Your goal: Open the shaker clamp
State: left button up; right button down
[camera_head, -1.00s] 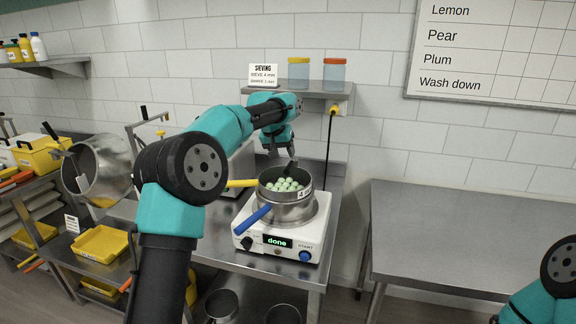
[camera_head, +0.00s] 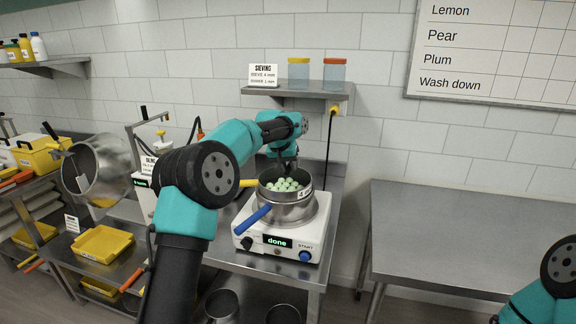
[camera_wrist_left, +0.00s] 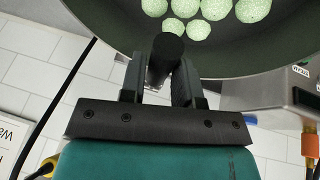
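The shaker (camera_head: 283,231) is a white machine on the steel table, with a lit display reading "done". A round metal sieve (camera_head: 287,212) sits on top and holds pale green gummies (camera_head: 286,184). My left gripper (camera_head: 283,160) is at the sieve's far side. The clamp's lower part is hidden. My right gripper is out of view.
A wall shelf (camera_head: 290,92) with two jars and a sieving sign stands above the shaker. A tilted metal drum (camera_head: 100,168) and yellow trays (camera_head: 102,243) are at the left. The right steel table (camera_head: 470,235) is bare.

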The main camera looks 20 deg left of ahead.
pick_arm(q)
grip_shut()
jog(key=shift+w+r, duration=0.1)
jog(key=shift+w+r+g, duration=0.3)
jog(key=shift+r+g, duration=0.5)
jog(key=shift+g, duration=0.2)
jog(key=shift+r+g, duration=0.15)
jog(key=shift+g, duration=0.15)
jog(key=shift+o, duration=2.1)
grip_release()
jog(key=shift+s, duration=0.1)
